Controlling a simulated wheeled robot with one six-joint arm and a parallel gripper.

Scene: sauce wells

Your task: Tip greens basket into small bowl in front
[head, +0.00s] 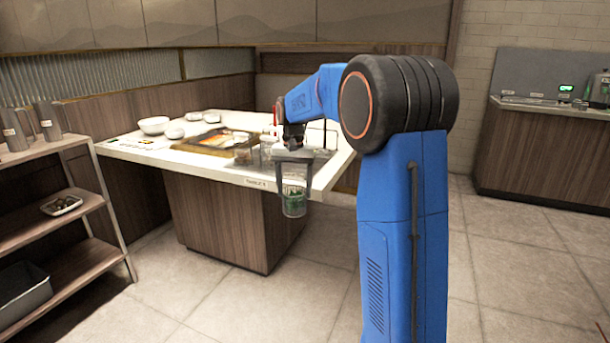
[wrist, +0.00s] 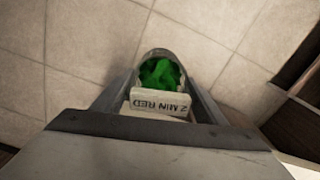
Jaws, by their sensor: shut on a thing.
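My gripper (head: 293,178) is shut on the greens basket (head: 294,204), a clear or mesh container with green leaves inside. The basket hangs upright in front of the table's near edge, over the floor. In the wrist view, the basket (wrist: 162,73) sits between the fingers, bright greens inside, with a pale tag reading "2 MIN RED" on its near side. Several small white bowls stand at the table's far left, among them a larger white bowl (head: 154,125) and a small bowl (head: 174,133). I cannot tell which one the task means.
The white-topped table (head: 215,172) has a hot-pot or grill area (head: 208,141) in its middle. A shelf rack (head: 62,200) with metal pitchers (head: 47,121) stands at left. A counter (head: 545,150) stands at back right. The floor between is clear.

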